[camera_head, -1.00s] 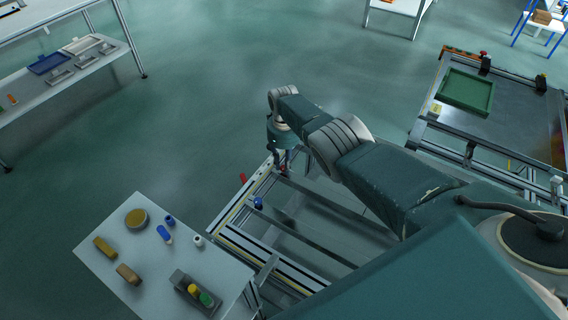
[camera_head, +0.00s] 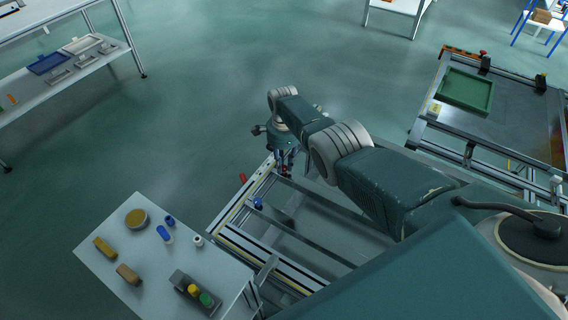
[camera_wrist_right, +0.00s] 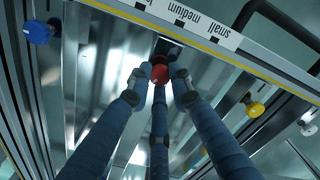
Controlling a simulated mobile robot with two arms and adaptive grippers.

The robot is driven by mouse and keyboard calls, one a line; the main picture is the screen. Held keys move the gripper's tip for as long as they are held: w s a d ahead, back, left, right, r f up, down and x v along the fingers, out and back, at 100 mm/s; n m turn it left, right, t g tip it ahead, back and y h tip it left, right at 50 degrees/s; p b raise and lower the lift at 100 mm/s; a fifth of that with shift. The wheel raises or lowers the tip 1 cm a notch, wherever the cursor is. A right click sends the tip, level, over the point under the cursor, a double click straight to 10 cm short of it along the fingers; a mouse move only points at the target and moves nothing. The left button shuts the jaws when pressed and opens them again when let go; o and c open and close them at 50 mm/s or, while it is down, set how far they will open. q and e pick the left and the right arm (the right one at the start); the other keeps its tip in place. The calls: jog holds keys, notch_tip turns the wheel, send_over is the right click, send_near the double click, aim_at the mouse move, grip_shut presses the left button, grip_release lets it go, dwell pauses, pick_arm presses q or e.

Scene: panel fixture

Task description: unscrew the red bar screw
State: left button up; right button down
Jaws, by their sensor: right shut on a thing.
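The red bar screw (camera_wrist_right: 159,73) shows in the right wrist view as a round red head near the fixture's labelled rail. My right gripper (camera_wrist_right: 160,80) has its blue-grey fingers closed around this head. In the head view my right gripper (camera_head: 285,168) is over the back corner of the panel fixture (camera_head: 228,222), with a bit of red between the fingers. The screw's shaft is hidden. My left gripper is not in view.
A blue knob (camera_wrist_right: 39,32) and a yellow knob (camera_wrist_right: 255,109) sit on the fixture's bars. A label strip (camera_wrist_right: 190,17) runs along the rail. A grey table (camera_head: 170,270) with small parts stands at left front. Open floor lies behind.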

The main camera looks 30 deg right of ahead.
jog(key=n, duration=0.6)
jog(key=shift+w+a+r+n, duration=0.2)
jog(key=shift+a+n, duration=0.1)
jog(key=shift+n, duration=0.1)
jog(key=n, duration=0.6)
jog(key=shift+s+d+n, duration=0.1)
jog(key=shift+n, duration=0.2)
jog(key=n, duration=0.7)
jog(key=shift+s+d+f, duration=0.1)
jog(key=shift+d, duration=0.15)
jog(key=shift+s+d+f+n, duration=0.1)
jog(key=shift+d+n, duration=0.05)
jog(key=shift+n, duration=2.25)
jog(key=shift+s+d+f+n, duration=0.1)
jog(key=shift+s+n, duration=0.05)
jog(key=shift+n, duration=0.45)
jog(key=c, duration=1.6)
grip_release()
jog(key=shift+o, duration=0.2)
jog(key=shift+r, duration=0.2)
